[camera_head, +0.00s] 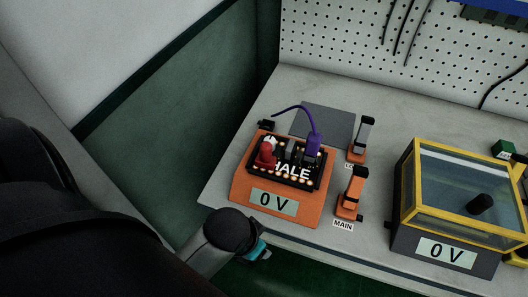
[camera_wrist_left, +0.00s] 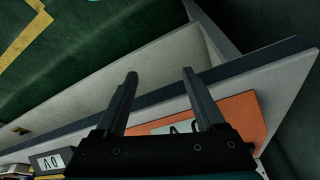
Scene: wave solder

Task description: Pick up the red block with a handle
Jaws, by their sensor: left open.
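The red block (camera_head: 265,155) stands at the left side of the black panel on top of the orange box (camera_head: 240,192). A small pale part shows at its top; its handle is too small to make out. My left gripper, a dark and teal shape (camera_head: 258,250) in the head view, is low in front of the bench edge, short of the orange box and apart from the block. In the left wrist view my left gripper (camera_wrist_left: 160,77) has its two fingers spread with nothing between them. The orange box (camera_wrist_left: 240,112) shows partly behind the gripper there; the block does not show.
A purple plug (camera_head: 313,143) with a cable sits on the same panel. Two orange lever switches, the rear one (camera_head: 361,140) and the MAIN one (camera_head: 351,193), stand right of it. A yellow-framed clear box (camera_head: 405,180) is farther right. A pegboard (camera_head: 400,50) closes the back.

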